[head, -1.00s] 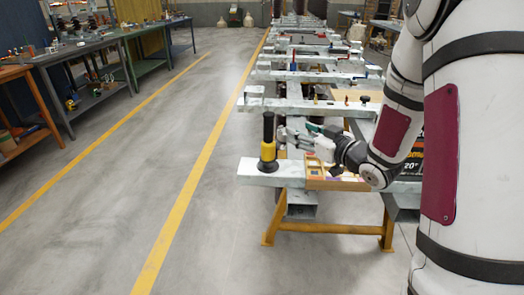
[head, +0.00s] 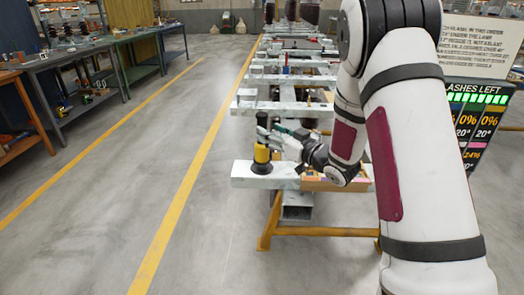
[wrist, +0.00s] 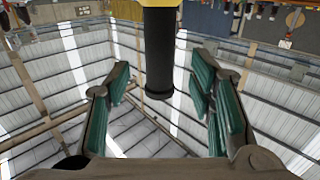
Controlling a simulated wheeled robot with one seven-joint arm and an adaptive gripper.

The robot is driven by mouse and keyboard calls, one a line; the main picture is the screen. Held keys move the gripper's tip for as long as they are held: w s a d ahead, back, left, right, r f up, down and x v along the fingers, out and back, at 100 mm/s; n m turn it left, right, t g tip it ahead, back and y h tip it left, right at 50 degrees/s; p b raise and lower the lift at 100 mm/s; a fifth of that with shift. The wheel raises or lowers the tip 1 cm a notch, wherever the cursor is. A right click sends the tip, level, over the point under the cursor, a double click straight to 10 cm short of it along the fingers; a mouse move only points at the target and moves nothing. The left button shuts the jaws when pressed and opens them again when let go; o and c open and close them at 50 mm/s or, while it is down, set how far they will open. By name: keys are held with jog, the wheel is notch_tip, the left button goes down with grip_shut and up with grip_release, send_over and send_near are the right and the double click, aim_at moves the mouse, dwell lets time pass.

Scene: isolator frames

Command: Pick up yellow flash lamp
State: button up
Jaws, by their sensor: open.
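The yellow flash lamp stands upright at the near left end of a pale beam, its yellow body (head: 262,155) below a black upper handle (head: 261,119). My gripper (head: 272,136) reaches in from the right at handle height, and its fingers overlap the handle in the head view. In the wrist view my gripper (wrist: 160,75) is open, with green-padded fingers at left and right. The lamp's black handle (wrist: 158,45) hangs down from the top between them, with clear space on both sides. A strip of yellow body (wrist: 160,3) shows at the top edge.
The pale beam (head: 242,176) rests on a yellow-legged stand (head: 268,225). More beams with small items run back behind it. A display board (head: 480,110) stands at the right behind my arm. Workbenches (head: 60,75) line the left; the grey floor between is clear.

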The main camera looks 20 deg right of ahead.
jog(key=x, duration=0.5)
jog(key=shift+f, duration=0.2)
grip_shut()
jog(key=shift+r, duration=0.2)
